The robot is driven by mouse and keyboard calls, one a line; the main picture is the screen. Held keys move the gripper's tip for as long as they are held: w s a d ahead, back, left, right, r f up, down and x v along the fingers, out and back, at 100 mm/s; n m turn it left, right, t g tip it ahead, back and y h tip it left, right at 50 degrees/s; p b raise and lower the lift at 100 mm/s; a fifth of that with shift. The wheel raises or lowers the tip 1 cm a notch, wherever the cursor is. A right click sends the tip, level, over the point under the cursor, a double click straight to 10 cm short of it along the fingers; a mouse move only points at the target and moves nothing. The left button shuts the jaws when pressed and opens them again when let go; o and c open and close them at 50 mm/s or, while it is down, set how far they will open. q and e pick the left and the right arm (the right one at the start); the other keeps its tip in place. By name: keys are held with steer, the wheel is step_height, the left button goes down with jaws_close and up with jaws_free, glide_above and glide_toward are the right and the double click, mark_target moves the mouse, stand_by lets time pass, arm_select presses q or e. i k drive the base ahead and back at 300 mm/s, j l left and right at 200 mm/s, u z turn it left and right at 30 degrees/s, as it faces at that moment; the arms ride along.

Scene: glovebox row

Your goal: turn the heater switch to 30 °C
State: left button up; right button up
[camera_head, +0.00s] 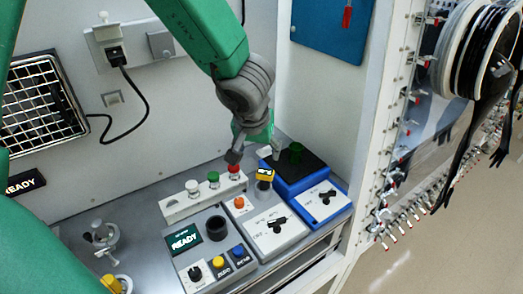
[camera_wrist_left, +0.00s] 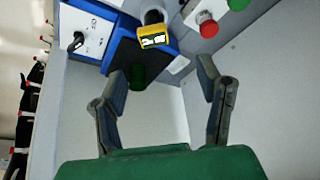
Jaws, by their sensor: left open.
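A blue unit (camera_head: 290,184) with a black top has a white sloped front panel (camera_head: 338,205) with a black rotary knob (camera_head: 325,198). The knob also shows in the left wrist view (camera_wrist_left: 76,42), at upper left. A grey unit beside it bears another black rotary knob (camera_head: 275,225). The panel lettering is too small to read, so I cannot tell which knob is the heater switch or its setting. My left gripper (camera_head: 252,155) is open and empty, above and behind the panels, apart from both knobs. Its spread fingers show in the left wrist view (camera_wrist_left: 160,75). My right gripper is out of view.
A green cylinder (camera_head: 296,152) stands on the black top. A yellow-framed display (camera_head: 265,174) stands beside it. A row of buttons, with a red one (camera_head: 234,170), lies below my left gripper. A READY panel (camera_head: 184,239) is at front left. A white frame post (camera_head: 375,110) bounds the right.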

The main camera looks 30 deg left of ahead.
mark_target(279, 221)
steer(key=k+l, duration=0.85)
